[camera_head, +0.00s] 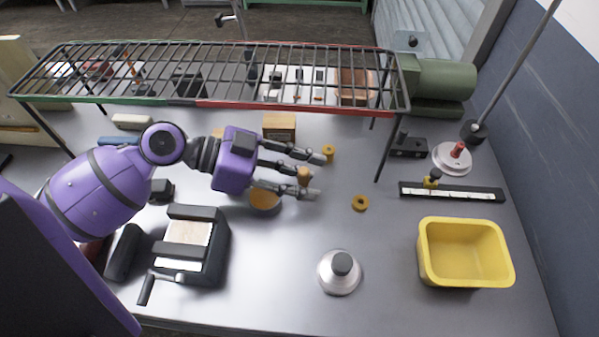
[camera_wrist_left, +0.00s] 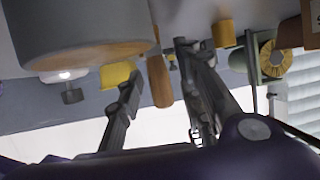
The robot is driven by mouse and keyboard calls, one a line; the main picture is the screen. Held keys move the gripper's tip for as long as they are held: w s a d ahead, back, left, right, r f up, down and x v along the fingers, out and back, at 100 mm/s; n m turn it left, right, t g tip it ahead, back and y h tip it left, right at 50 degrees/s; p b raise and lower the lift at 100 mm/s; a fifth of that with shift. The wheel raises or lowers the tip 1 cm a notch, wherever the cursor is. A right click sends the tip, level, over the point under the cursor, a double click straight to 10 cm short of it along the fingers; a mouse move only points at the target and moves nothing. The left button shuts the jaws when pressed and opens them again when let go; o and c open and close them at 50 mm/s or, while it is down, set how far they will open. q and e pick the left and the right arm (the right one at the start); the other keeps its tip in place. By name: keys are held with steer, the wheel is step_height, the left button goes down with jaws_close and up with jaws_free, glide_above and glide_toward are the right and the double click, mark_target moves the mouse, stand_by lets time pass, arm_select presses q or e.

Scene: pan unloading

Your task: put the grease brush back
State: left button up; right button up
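My left gripper (camera_head: 318,175) reaches in from the left, low over the middle of the table. Its two fingers are spread, one on each side of a small tan wooden handle (camera_head: 303,176), which looks like the grease brush's. In the left wrist view, which is upside down, the handle (camera_wrist_left: 160,82) stands roughly upright between the fingers (camera_wrist_left: 158,65), with narrow gaps beside it. The brush's bristles cannot be made out. My right gripper is out of view.
A wire rack (camera_head: 200,88) spans the back. A small brass cylinder (camera_head: 329,153) and brass ring (camera_head: 360,203) are near the fingers. A yellow bin (camera_head: 465,280), a silver domed piece (camera_head: 340,272) and a black cranked device (camera_head: 205,265) stand around clear table.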

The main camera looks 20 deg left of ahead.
arm_select(q)
steer(key=shift+r, duration=0.25)
steer(key=v, duration=1.2)
steer(key=shift+b, duration=0.35)
